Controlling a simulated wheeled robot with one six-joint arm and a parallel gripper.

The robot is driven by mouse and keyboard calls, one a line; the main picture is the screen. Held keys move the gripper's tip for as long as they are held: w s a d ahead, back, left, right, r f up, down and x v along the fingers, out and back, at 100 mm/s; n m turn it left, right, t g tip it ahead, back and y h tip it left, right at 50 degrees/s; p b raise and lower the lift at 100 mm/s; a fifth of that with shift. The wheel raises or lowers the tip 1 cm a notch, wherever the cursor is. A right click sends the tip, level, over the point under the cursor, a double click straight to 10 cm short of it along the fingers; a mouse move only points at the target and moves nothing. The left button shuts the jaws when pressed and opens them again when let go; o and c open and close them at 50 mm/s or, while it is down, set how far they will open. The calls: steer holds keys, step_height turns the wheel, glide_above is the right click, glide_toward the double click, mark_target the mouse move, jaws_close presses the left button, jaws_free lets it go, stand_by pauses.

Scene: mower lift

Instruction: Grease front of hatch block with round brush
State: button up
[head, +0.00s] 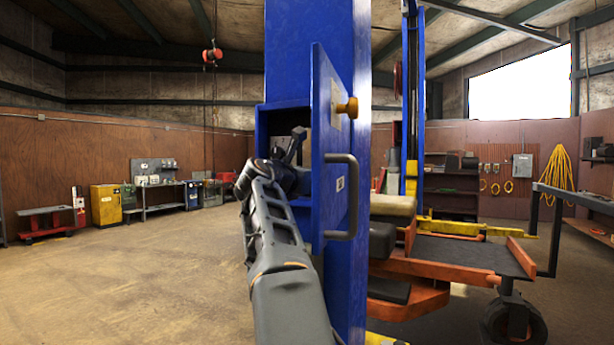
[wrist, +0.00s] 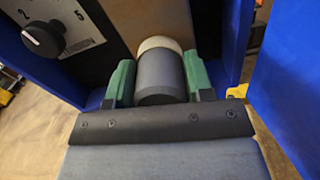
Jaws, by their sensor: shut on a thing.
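My gripper (wrist: 160,82) has green fingers shut on the round brush (wrist: 162,72), a dark grey cylinder with a pale bristle end (wrist: 158,44) pointing away from the wrist. A brown block face (wrist: 145,16), which looks like the hatch block, lies just beyond the bristles. I cannot tell whether the bristles touch it. In the head view my gripper (head: 296,150) is inside the open hatch of the blue column (head: 315,25). There the brush and most of the block are hidden by my arm and the hatch door.
The blue hatch door (head: 330,150) stands open to the right of my arm, with an orange knob (head: 348,107) and a grey handle (head: 346,195). A panel with a black dial (wrist: 43,40) sits left of the block. An orange mower (head: 440,265) stands right.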

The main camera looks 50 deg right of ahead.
steer(key=shift+r+p, duration=3.65)
steer(key=shift+p, duration=0.1)
steer(key=shift+r+b, duration=0.3)
steer(key=shift+r, duration=2.05)
steer(key=shift+f, duration=0.1)
steer(key=shift+f+b, duration=5.4)
steer(key=shift+f, duration=1.65)
steer(key=shift+b+v, duration=0.65)
steer(key=shift+v, duration=2.35)
steer(key=shift+r, duration=0.1)
steer(key=shift+v, duration=1.5)
